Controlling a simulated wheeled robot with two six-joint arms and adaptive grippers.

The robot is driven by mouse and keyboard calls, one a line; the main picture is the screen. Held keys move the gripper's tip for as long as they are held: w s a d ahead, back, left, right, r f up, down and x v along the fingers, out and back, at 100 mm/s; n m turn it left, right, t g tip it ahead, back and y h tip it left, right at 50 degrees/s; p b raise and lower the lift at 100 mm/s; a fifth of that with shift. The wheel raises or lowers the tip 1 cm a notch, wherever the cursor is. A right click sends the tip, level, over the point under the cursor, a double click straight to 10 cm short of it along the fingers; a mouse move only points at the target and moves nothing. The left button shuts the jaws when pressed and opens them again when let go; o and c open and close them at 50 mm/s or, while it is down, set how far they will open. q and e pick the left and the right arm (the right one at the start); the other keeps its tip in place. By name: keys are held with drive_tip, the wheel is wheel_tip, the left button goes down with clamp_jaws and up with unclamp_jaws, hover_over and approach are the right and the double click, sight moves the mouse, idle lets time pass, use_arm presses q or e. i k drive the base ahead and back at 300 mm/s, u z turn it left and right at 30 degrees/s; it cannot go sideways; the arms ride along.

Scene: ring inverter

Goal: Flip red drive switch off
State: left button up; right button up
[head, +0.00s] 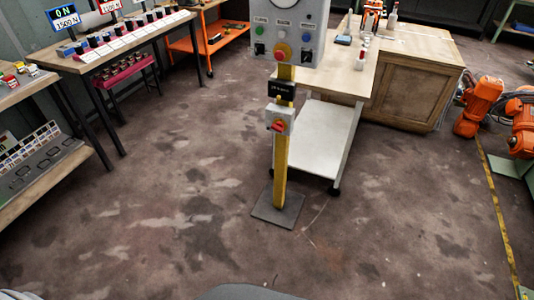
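A red rotary switch (278,126) sits on a light grey box (279,121) on a yellow post (282,172). Its exact handle angle is too small to tell. A small black label plate (281,91) is fixed just above it; its text is too small to read. A grey control panel (288,35) tops the post, with a gauge, coloured buttons and a red knob on a yellow base (281,51). Neither of my grippers is in view.
The post stands on a dark floor plate (279,211). A white-shelved cart (315,139) and a wooden cabinet (412,92) stand behind it. Workbenches (122,38) line the left; orange machines (480,105) stand at right. The floor (150,225) before the post is clear.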

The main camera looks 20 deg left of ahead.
sight(279, 127)
drive_tip(key=z, duration=0.95)
drive_tip(key=i, duration=0.65)
drive_tip(key=z, duration=0.05)
